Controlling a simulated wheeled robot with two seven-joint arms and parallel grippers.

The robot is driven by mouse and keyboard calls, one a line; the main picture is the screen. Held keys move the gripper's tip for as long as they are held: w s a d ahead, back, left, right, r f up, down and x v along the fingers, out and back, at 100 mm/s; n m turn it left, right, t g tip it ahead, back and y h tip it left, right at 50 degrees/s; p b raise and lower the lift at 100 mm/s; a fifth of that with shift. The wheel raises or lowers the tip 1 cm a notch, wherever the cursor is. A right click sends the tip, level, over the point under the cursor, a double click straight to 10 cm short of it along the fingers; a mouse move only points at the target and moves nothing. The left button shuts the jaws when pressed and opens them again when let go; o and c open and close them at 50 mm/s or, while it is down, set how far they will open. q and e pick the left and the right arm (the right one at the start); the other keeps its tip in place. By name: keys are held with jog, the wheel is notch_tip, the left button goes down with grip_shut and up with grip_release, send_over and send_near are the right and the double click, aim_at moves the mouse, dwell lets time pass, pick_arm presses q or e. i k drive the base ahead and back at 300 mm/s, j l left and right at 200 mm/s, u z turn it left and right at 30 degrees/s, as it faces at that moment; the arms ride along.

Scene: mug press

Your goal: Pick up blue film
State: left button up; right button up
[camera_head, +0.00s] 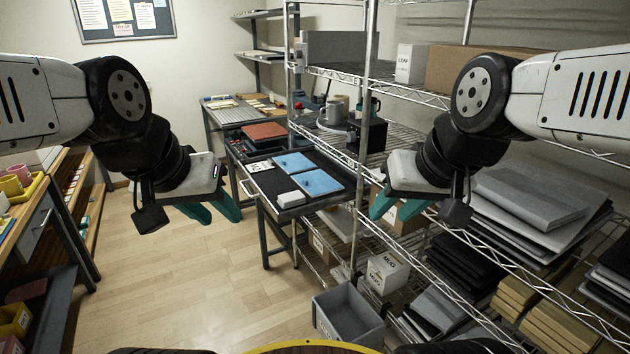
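Two flat blue film sheets lie on the dark tabletop in the middle of the head view. One blue film (293,162) is farther back, and the other blue film (319,182) is nearer. My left gripper (222,216) hangs to the left of the table with its teal fingers pointing down. My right gripper (391,210) is to the right of the table, in front of the wire shelving, also with teal fingers. Both grippers are apart from the films. Neither seems to hold anything, but the finger gap is hard to judge from this angle.
Wire shelving with a grey bin (347,316) stands at right. A wooden workbench is at far left. The wooden floor (190,285) between is clear.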

aim_at(294, 163)
jog(key=i+j+z, duration=0.15)
jog(key=z, duration=0.3)
jog(key=i+j+z, duration=0.15)
jog(key=z, duration=0.3)
jog(key=i+j+z, duration=0.1)
jog(key=j, duration=0.35)
jog(key=i+j+z, duration=0.15)
jog(key=j, duration=0.35)
jog(key=i+j+z, duration=0.1)
jog(key=j, duration=0.4)
jog(key=i+j+z, duration=0.1)
jog(key=j, duration=0.4)
jog(key=i+j, duration=0.1)
jog(key=j, duration=0.3)
jog(key=i+j, duration=0.1)
jog(key=j, duration=0.25)
jog(key=i+j, duration=0.1)
jog(key=j, duration=0.3)
